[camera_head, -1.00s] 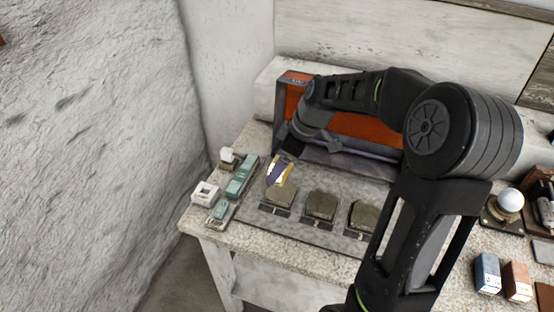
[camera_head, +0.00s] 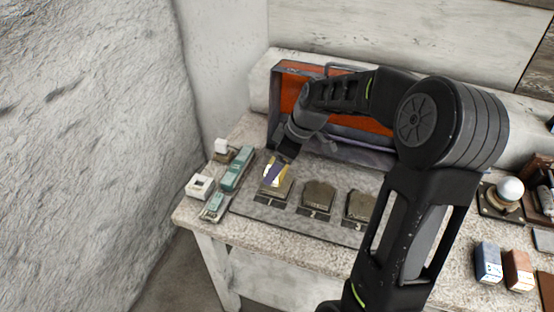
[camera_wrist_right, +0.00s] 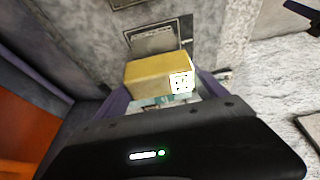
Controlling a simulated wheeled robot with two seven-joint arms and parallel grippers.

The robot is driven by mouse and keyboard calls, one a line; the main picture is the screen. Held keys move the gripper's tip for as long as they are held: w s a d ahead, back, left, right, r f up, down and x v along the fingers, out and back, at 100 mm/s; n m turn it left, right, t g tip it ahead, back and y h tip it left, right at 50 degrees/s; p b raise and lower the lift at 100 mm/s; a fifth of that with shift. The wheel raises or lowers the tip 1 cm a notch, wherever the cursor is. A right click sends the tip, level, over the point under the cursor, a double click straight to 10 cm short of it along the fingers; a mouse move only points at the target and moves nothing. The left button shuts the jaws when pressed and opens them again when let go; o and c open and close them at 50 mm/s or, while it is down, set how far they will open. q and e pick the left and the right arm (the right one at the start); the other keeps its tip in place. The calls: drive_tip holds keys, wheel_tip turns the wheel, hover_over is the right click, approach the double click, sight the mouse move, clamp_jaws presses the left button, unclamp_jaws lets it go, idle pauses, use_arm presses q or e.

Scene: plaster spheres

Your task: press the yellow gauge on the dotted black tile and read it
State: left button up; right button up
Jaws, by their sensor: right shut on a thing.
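My right gripper (camera_head: 274,173) is shut on the yellow gauge (camera_wrist_right: 155,75), at the leftmost of three rough grey-brown slabs (camera_head: 279,189). In the right wrist view the gauge is a yellow block between my purple fingers (camera_wrist_right: 160,100), with a white end face carrying black dots. In the head view the gauge is small and partly covered by the fingers. I cannot tell whether it touches the slab. My left gripper is not in view.
An open case with an orange lining (camera_head: 290,88) stands behind the slabs. Teal instruments (camera_head: 237,168) and a white square block (camera_head: 200,186) are at the left. A white sphere (camera_head: 510,188) and blue and brown boxes (camera_head: 488,262) are at the right.

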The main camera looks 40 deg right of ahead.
drive_tip(key=shift+f+b, duration=0.3)
drive_tip(key=shift+f, duration=0.5)
drive_tip(key=shift+f+b, duration=0.45)
drive_tip(key=shift+b, duration=0.05)
idle(0.5)
drive_tip(key=shift+f, duration=0.1)
idle(1.8)
drive_tip(key=shift+r+p, duration=1.8)
drive_tip(key=shift+r, duration=1.8)
